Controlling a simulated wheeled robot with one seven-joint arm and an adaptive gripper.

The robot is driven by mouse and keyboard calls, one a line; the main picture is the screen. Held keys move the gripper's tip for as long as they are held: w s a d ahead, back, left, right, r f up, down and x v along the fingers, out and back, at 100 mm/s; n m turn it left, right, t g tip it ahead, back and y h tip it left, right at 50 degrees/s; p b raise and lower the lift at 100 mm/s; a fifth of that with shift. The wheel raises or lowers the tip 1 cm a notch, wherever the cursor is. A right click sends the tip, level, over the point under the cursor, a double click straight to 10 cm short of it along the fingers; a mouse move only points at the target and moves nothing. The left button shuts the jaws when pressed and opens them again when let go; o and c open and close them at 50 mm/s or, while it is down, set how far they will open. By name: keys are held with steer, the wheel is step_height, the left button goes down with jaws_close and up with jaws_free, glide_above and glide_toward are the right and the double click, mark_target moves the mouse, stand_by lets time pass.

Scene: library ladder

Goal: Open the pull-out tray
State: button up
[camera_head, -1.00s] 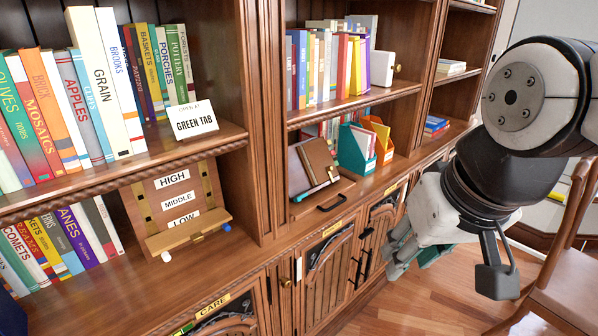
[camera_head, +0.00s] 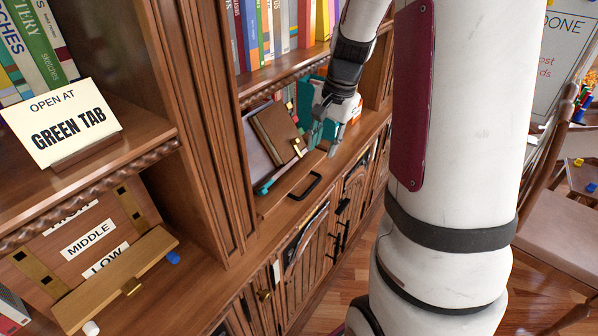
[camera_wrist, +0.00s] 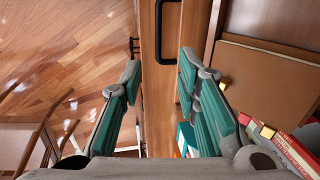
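The pull-out tray (camera_head: 277,198) is a brown wooden board in the lower niche of the bookcase, with a black bar handle (camera_head: 306,187) on its front. The handle also shows in the wrist view (camera_wrist: 159,40), at top centre, ahead of the fingertips. My gripper (camera_wrist: 160,68) has teal finger pads spread apart with nothing between them. In the head view, my gripper (camera_head: 322,138) is near the tray's right end, beyond the handle and apart from it. My arm hides part of the shelves to the right.
A brown book (camera_head: 275,137) and teal holders stand in the niche close to my gripper. A "GREEN TAB" sign (camera_head: 68,122) and a ledge with height labels (camera_head: 118,275) are at the left. A chair (camera_head: 560,215) stands at the right; wooden floor is open between.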

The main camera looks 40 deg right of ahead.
mark_target(313, 186)
steer(key=f, duration=0.4)
steer(key=w+f, duration=0.1)
steer(key=f, duration=0.3)
steer(key=w+a+f+b, duration=0.1)
steer(key=f, duration=0.4)
jaws_close()
steer(key=shift+d, duration=0.1)
